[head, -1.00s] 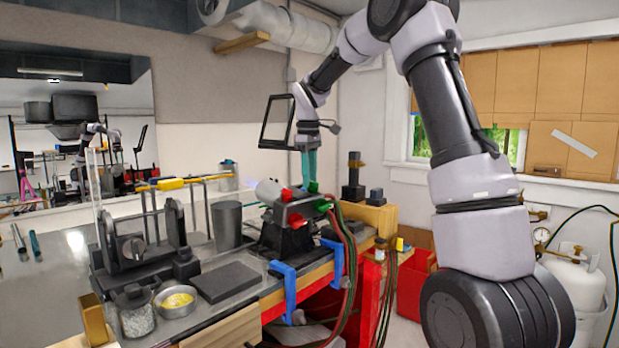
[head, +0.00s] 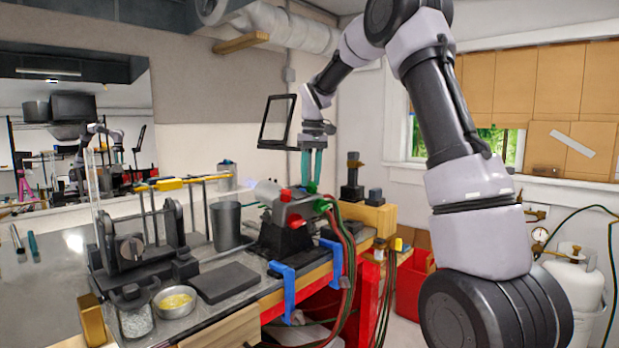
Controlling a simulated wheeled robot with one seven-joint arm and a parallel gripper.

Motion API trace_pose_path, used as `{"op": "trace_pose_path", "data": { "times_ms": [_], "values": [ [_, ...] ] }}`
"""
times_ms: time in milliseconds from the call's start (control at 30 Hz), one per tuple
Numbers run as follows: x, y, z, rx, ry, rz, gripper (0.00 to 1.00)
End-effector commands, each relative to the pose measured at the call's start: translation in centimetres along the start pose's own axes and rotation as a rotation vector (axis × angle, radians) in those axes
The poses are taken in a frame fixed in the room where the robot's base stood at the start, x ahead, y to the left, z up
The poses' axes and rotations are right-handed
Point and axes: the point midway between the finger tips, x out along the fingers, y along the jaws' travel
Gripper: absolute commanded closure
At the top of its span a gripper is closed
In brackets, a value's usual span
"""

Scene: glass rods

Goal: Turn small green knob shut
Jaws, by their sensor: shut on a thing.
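The torch burner (head: 285,232) stands on the bench's right end, with red and green knobs on its front. The small green knob (head: 312,187) is at its top right. My gripper (head: 312,182) points down from above with teal fingers, its tips around this knob. It is shut on the small green knob, which the fingertips partly hide. A larger green knob (head: 323,206) sits just below and to the right. A small red knob (head: 286,195) is to the left, and a larger red knob (head: 295,221) is lower.
Red and green hoses (head: 350,255) hang from the burner's right side. Blue clamps (head: 284,285) grip the bench's front edge. A dark cup (head: 226,226) and a dark pad (head: 225,283) are to the left. A wooden block (head: 368,216) with dark tools is at the right.

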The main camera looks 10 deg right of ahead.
Motion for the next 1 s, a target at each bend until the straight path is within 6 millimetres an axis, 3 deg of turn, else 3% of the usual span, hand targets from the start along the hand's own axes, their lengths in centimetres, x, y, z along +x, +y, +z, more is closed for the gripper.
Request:
{"op": "trace_pose_path", "data": {
  "times_ms": [1000],
  "values": [
    [0.1, 1.4, 0.7, 0.936, 0.0, -0.163, 1.0]
  ]
}}
